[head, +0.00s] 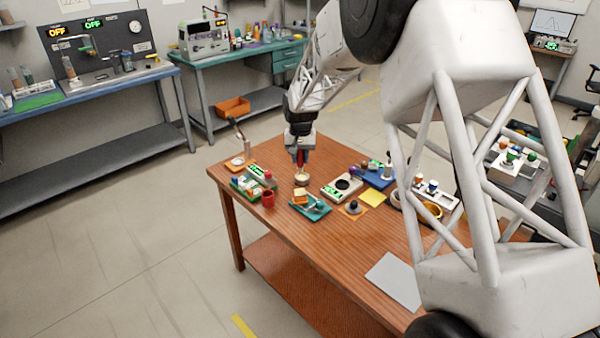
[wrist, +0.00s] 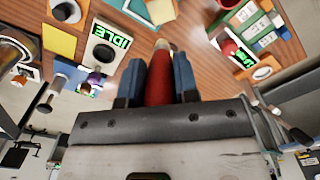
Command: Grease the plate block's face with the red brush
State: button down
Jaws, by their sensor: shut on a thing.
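My gripper (head: 301,158) points down over the wooden table, its blue fingers shut on the red brush (wrist: 159,82). In the wrist view the red handle stands between the fingers and a pale end shows beyond it. In the head view a small cream round thing (head: 301,179) is directly below the gripper; I cannot tell whether the brush touches it. A teal tray (head: 317,213) with an orange-and-white block (head: 300,197) lies just in front of the gripper. I cannot tell surely which piece is the plate block.
A white device (head: 342,188) with a dark round top and green display stands right of the gripper. A yellow sheet (head: 373,198) and grey sheet (head: 394,279) lie right.

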aim_at(302, 167)
jog(key=shift+d, duration=0.3)
jog(key=shift+f, duration=4)
jog(key=shift+w+r, duration=0.15)
jog(key=shift+r, duration=3.9)
